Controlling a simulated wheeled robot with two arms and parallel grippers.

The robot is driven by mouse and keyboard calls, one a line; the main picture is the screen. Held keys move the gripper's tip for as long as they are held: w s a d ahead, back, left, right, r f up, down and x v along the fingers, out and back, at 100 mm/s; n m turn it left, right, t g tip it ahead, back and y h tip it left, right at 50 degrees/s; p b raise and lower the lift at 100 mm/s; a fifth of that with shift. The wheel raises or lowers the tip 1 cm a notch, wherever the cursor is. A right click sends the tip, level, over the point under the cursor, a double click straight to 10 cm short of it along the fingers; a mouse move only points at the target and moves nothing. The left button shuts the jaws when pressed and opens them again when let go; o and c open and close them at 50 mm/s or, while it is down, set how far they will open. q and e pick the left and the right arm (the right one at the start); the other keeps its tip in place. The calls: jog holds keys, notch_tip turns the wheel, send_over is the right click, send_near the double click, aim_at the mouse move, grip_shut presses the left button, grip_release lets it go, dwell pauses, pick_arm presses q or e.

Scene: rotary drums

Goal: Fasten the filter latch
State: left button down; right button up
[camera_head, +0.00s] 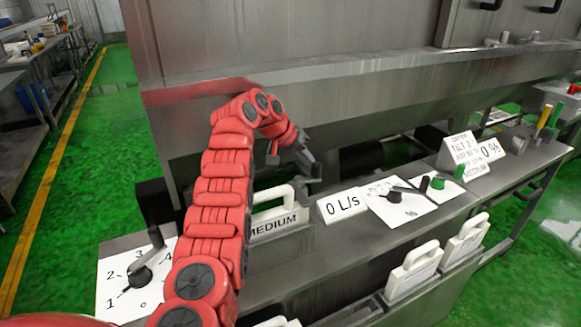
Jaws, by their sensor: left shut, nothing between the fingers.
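A white filter (277,222) labelled MEDIUM, with a loop handle on top, sits upright in the counter, partly hidden by my left arm. I cannot make out its latch for certain. My left gripper (312,170), dark grey at the end of the red arm, is shut and empty. In the picture it shows just above and right of the filter's handle, apparently apart from it. My right gripper is not in view.
A numbered dial plate (118,286) with a black lever is at left. A "0 L/s" sign (342,204) and a lever plate (398,200) are right of the filter. Spare white filters (413,270) stand in the lower front rack. A large steel drum housing (300,50) rises behind.

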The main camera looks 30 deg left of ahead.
pick_arm(q)
jog(key=s+a+r, duration=0.1)
jog(key=s+a, duration=0.7)
jog(key=s, duration=0.1)
jog(key=shift+s+a+r+p, duration=0.25)
jog(key=shift+s+a+p, duration=0.1)
jog(key=shift+s+a, duration=0.05)
jog(key=shift+s+a, duration=0.1)
dwell(0.7)
